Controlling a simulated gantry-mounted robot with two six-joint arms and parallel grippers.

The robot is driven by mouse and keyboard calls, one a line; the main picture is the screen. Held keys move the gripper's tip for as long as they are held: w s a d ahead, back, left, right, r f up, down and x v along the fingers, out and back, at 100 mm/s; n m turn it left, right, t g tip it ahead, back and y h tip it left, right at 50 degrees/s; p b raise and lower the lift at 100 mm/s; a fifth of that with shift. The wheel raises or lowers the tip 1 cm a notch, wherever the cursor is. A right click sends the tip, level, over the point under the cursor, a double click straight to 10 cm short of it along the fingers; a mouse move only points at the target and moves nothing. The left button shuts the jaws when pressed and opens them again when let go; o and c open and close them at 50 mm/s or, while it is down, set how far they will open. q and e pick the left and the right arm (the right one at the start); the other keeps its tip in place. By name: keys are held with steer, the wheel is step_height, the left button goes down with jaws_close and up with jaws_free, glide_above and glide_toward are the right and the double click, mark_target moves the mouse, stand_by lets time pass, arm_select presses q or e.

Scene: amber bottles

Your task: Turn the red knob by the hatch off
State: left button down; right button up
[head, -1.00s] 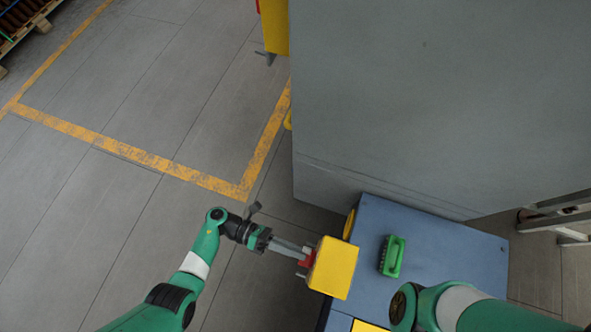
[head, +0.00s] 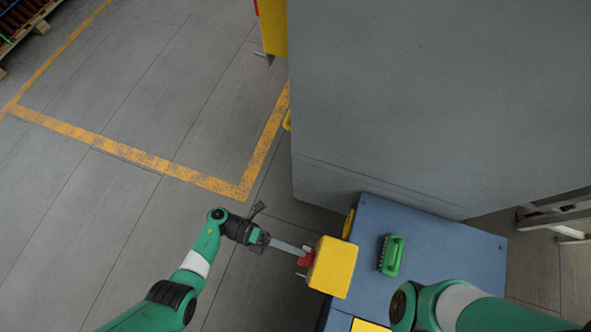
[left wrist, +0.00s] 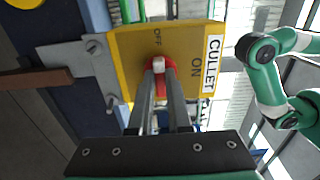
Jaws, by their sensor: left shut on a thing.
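The red knob (head: 306,259) sits on the side of a yellow box (head: 333,267) at the blue cabinet's left edge. My left gripper (head: 301,258) reaches it from the left and is shut on it. In the left wrist view the knob (left wrist: 160,77) is between the two fingertips (left wrist: 160,73) on the yellow plate (left wrist: 125,45). The plate reads OFF above the knob, ON to its right and CULLET at the right edge. A pale mark on the knob lies on the side toward OFF. The fingers partly hide the knob. My right gripper is out of view.
The blue cabinet top (head: 440,250) carries a green brush (head: 391,255). A large grey housing (head: 430,100) stands behind it. My right arm (head: 460,305) extends over the cabinet's front right. The floor (head: 110,220) at the left is open, with yellow lines.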

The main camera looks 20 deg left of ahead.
arm_select(q)
steer(key=c, duration=0.9)
jaws_free()
steer(key=shift+o, duration=0.2)
steer(key=a, duration=1.1)
steer(key=shift+s+a, duration=0.35)
steer(key=shift+s, duration=0.05)
